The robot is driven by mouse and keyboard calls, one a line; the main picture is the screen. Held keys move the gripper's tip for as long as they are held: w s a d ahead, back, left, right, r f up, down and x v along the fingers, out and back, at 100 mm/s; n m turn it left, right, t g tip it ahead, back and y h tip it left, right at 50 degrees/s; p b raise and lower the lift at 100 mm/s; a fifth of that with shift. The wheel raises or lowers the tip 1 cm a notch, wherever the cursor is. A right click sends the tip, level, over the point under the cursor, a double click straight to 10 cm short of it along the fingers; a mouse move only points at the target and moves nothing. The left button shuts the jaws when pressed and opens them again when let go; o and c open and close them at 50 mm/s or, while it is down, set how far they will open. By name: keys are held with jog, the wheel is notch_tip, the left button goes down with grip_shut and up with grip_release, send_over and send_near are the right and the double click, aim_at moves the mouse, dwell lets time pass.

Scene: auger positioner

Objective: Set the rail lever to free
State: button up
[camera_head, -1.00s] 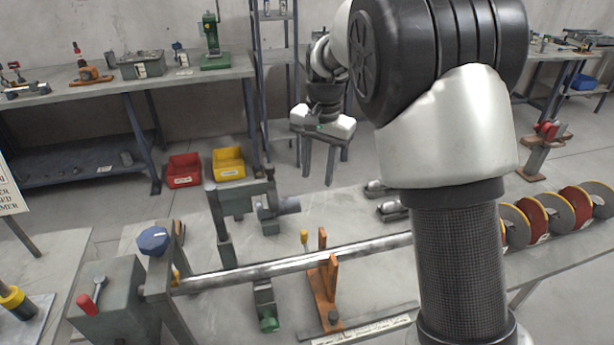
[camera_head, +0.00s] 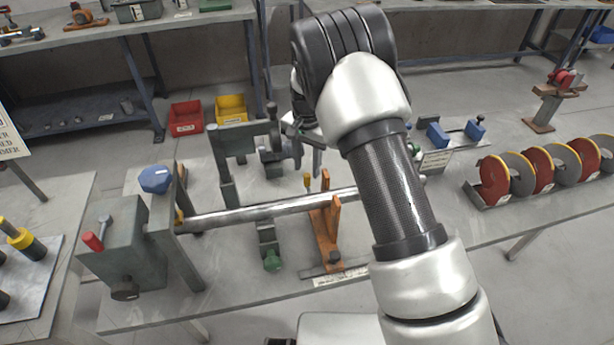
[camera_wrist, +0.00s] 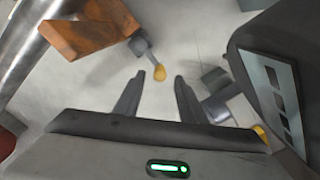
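A short lever with a yellow knob (camera_head: 307,180) stands behind the silver bar, beside the orange bar support (camera_head: 326,232). No readable label confirms that it is the rail lever. In the wrist view the yellow knob (camera_wrist: 159,73) sits on a grey stem, just past and between my fingertips as seen from there. My gripper (camera_wrist: 158,80) is open, its two dark fingers apart with nothing between them. I cannot tell how far the knob is from the fingertips. In the head view my gripper (camera_head: 317,165) is partly hidden by my arm, above the bench behind the bar.
The long silver bar (camera_head: 265,212) runs across the bench from the grey headstock (camera_head: 128,240), which has a red-handled lever (camera_head: 97,236). A grey upright fixture (camera_head: 235,145) stands close left of my gripper. Several discs (camera_head: 495,180) stand at the right.

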aim_at(307, 175)
jog(key=shift+f, duration=2.4)
grip_shut()
